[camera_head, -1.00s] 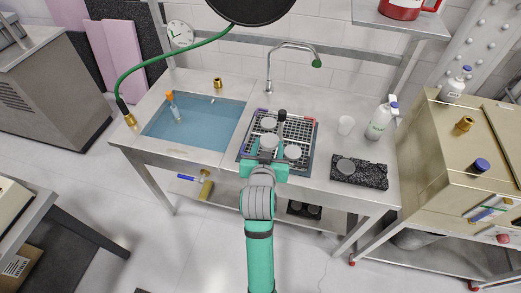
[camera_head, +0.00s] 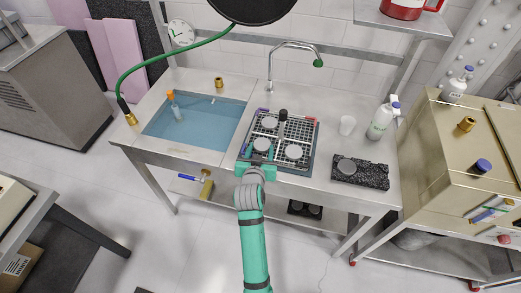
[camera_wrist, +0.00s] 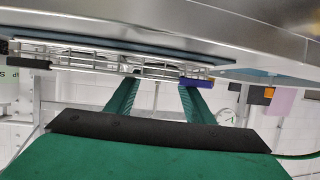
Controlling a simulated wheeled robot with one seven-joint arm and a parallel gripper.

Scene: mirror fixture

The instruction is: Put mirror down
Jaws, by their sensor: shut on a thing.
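A black wire rack (camera_head: 305,132) stands on the metal sink bench, right of the basin. Three round grey mirrors lie at it: one at the back (camera_head: 270,122), one at the right (camera_head: 294,151), and one at the front left (camera_head: 262,145). My gripper (camera_head: 259,157) is at the rack's front left and is shut on the front-left mirror, which looks level and low over the rack. I cannot tell whether it touches the rack. In the wrist view, my green fingers (camera_wrist: 158,90) reach to the rack's edge (camera_wrist: 90,60); the held mirror is not clear there.
A black-knobbed item (camera_head: 283,116) stands upright at the rack's back. A water-filled basin (camera_head: 205,120) is at the left.

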